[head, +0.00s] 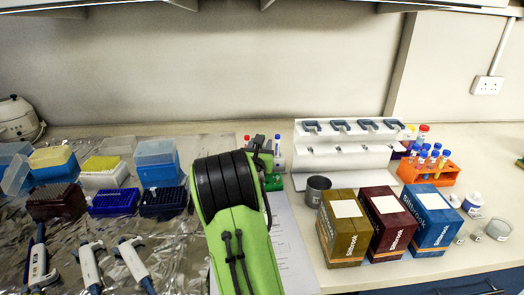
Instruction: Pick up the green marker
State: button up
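No green marker can be clearly made out. A small green object (273,182) shows beside my arm, behind the paper sheet. Upright items with red and blue caps (277,142) stand around it, and I cannot tell whether it is a rack or holds a marker. My green and black arm reaches up the middle of the head view and covers much of this spot. A dark grey part of my gripper (260,146) seems to show past the arm's top. Its fingers are hidden, so I cannot tell if it is open or holds anything.
Pipettes (88,266) and tip boxes (161,162) lie on foil at left. A white sheet (290,240) lies between.

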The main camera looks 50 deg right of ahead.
jog(key=x, duration=0.3)
jog(key=shift+w+d+f, duration=0.1)
jog(key=shift+d+f, duration=0.1)
jog(key=shift+d, duration=0.1)
jog(key=shift+a, duration=0.1)
jog(key=shift+c, duration=0.2)
grip_shut()
notch_tip(320, 180, up, 18)
jog(key=p, duration=0.6)
jog(key=shift+p, duration=0.35)
